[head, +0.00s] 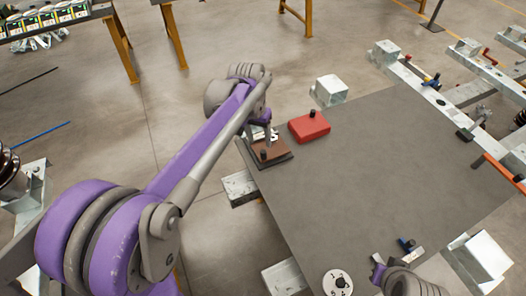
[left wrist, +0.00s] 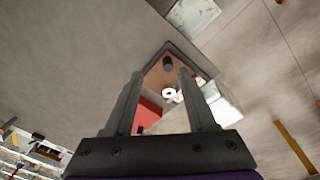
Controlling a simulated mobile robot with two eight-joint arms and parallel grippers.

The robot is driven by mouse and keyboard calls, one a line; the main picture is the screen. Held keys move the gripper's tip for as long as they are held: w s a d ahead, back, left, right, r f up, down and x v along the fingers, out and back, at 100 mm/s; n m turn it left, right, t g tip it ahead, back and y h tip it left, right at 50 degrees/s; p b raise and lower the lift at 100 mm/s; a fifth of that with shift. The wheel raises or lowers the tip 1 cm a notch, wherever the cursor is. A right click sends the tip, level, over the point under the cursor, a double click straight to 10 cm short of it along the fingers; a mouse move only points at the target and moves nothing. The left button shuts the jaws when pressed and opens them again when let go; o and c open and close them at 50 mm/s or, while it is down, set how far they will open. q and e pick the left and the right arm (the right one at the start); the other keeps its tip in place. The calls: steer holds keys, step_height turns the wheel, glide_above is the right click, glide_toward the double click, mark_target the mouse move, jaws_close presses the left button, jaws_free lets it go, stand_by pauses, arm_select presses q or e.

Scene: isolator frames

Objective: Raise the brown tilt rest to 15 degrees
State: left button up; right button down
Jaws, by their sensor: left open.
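The brown tilt rest (head: 273,151) sits on a dark base at the left corner of the grey table, with a small black knob on it. My left gripper (head: 262,138) is over its far side, and its fingers point down toward it. In the left wrist view, the left gripper (left wrist: 161,74) has its fingers apart, with the brown tilt rest (left wrist: 154,77) and its dark knob showing between and beyond them. I see nothing held. The rest's angle is hard to read.
A red block (head: 309,128) with a black knob stands just right of the rest. A white numbered dial (head: 337,283) is at the table's near edge. A small blue-handled item (head: 405,244) lies near my right arm. The middle of the table (head: 375,180) is clear.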

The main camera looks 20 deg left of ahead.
arm_select(q)
steer(key=g, duration=0.1)
glide_toward(263, 151)
steer(key=f, duration=1)
steer(key=shift+s+d+b, duration=0.1)
steer(key=shift+d+b, duration=0.2)
steer(key=shift+d, duration=0.1)
jaws_close()
steer(key=shift+r, duration=0.1)
stand_by(0.8)
